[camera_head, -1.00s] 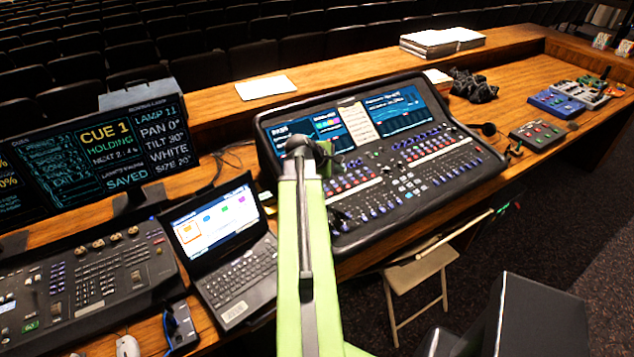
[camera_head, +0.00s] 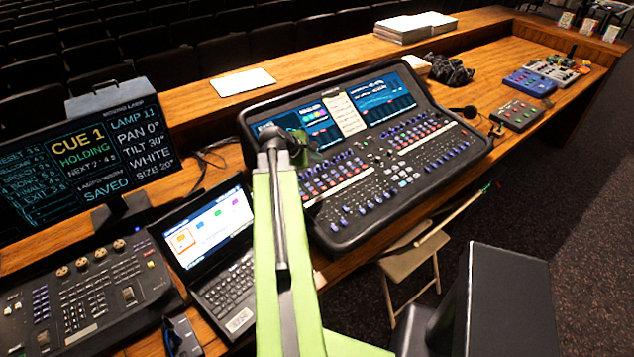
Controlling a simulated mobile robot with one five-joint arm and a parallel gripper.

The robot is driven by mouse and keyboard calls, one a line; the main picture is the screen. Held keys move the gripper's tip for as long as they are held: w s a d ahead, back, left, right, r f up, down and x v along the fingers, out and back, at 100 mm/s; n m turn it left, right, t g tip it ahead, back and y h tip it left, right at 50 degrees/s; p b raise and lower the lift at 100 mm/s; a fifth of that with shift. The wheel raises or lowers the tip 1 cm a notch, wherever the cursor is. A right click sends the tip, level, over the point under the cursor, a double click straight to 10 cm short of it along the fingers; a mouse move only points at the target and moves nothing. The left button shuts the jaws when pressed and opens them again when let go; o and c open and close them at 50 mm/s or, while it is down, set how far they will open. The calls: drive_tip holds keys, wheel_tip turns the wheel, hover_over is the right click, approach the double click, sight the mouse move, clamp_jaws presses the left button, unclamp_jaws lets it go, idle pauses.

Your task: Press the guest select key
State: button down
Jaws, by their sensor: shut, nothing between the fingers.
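The black mixing desk (camera_head: 372,226) stands on the wooden counter in the head view, with two lit screens, a paper note between them and rows of coloured keys and faders. I cannot tell which of its small keys is the guest select key; labels are too small to read. My green arm rises from the bottom centre and covers part of the desk's left edge. My gripper (camera_head: 304,150) shows partly behind the wrist joint, in front of the desk's left screen and upper left keys. It is shut and empty. Its height above the desk is unclear.
An open laptop (camera_head: 211,226) and a lighting console (camera_head: 85,300) stand left, below cue monitors (camera_head: 88,155). Coloured pedals (camera_head: 528,83) and a black bundle (camera_head: 448,72) lie right. A folding stool (camera_head: 412,262) and a dark box (camera_head: 510,300) stand in front.

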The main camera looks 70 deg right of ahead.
drive_tip(key=f+b, duration=0.4)
drive_tip(key=f, duration=0.1)
drive_tip(key=f+b, duration=0.2)
drive_tip(key=b, duration=0.1)
drive_tip(key=shift+w+d+f, duration=0.2)
drive_tip(key=shift+w+f, duration=0.1)
drive_tip(key=shift+f, duration=0.05)
idle(1.4)
drive_tip(key=shift+f+b, duration=0.45)
drive_tip(key=shift+w+f+b, duration=0.1)
drive_tip(key=shift+f+b, duration=0.25)
idle(0.4)
drive_tip(key=shift+r, duration=0.15)
drive_tip(key=shift+r+p, duration=0.65)
drive_tip(key=shift+p, duration=0.15)
drive_tip(key=r+p, duration=0.5)
drive_tip(key=shift+s+a, duration=0.15)
drive_tip(key=shift+s, duration=0.15)
